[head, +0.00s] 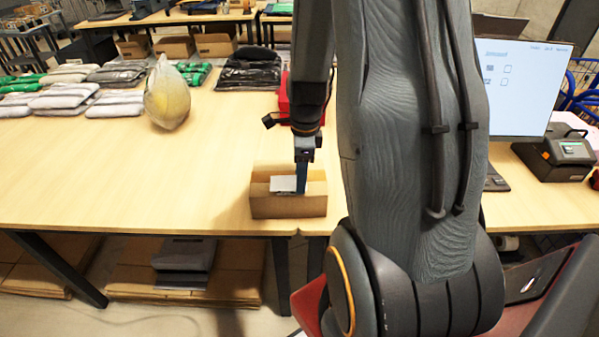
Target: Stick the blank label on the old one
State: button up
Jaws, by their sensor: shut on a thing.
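A small open cardboard box (288,207) stands near the front edge of the table. My gripper (302,187) points down over the box, its blue fingertips at or inside the box opening. It is shut on a small pale grey-white flat piece, apparently the blank label (283,184), which shows just left of the fingertips. Whether the label touches the box cannot be told. The old label cannot be made out in this view.
A clear bag with a yellowish thing (167,95) stands at the back left, by several bagged garments (65,95). A red object (284,98) is partly hidden behind my arm. A monitor (517,88) and a black device (560,155) stand right. The table left of the box is clear.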

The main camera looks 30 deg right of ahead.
jog(key=shift+f+b, duration=0.45)
jog(key=shift+f, duration=0.35)
jog(key=shift+r+p, duration=0.15)
jog(key=shift+p, duration=0.8)
dwell(1.1)
jog(key=o, duration=1.2)
notch_tip(320, 180, up, 9)
jog(key=p, duration=0.7)
jog(key=shift+p, duration=0.4)
